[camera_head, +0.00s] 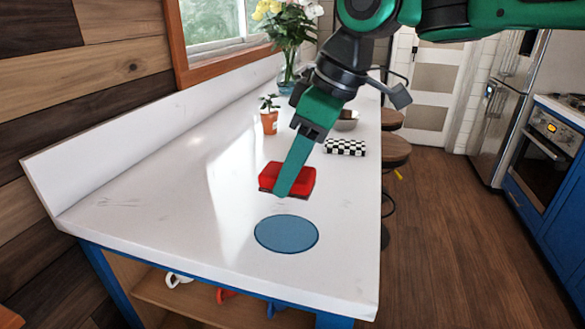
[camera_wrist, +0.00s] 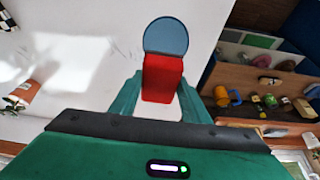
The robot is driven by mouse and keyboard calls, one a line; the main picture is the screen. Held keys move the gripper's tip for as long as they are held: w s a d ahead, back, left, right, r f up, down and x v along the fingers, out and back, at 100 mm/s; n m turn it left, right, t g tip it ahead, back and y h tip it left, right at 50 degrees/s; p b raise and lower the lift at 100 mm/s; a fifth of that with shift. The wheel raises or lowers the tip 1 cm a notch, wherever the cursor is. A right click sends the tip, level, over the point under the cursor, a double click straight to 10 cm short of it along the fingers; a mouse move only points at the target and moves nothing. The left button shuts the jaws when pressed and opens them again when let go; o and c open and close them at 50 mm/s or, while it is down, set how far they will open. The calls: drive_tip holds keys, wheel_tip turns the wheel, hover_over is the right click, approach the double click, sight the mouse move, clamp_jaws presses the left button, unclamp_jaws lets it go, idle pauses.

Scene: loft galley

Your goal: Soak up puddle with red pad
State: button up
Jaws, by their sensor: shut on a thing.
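The red pad (camera_head: 303,180) is at my gripper (camera_head: 281,192), just behind the puddle in the head view. In the wrist view the red pad (camera_wrist: 161,80) sits between the two green fingers of my gripper (camera_wrist: 160,95), which is shut on it. The puddle (camera_head: 286,234) is a flat blue oval on the white counter, nearer the counter's front edge. In the wrist view the puddle (camera_wrist: 166,38) shows just beyond the pad, whose end overlaps its edge in the picture. I cannot tell whether the pad touches the counter.
A checkered black-and-white block (camera_head: 345,147), a small potted plant (camera_head: 269,116), a bowl (camera_head: 346,121) and a flower vase (camera_head: 288,68) stand farther back on the counter. Stools (camera_head: 396,150) line the right side. The counter left of the puddle is clear. Open shelves below hold mugs (camera_head: 177,280).

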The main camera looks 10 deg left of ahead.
drive_tip(key=shift+s+a+f, duration=0.15)
drive_tip(key=shift+s+a, duration=0.05)
drive_tip(key=shift+f, duration=2.35)
drive_tip(key=shift+r, duration=0.1)
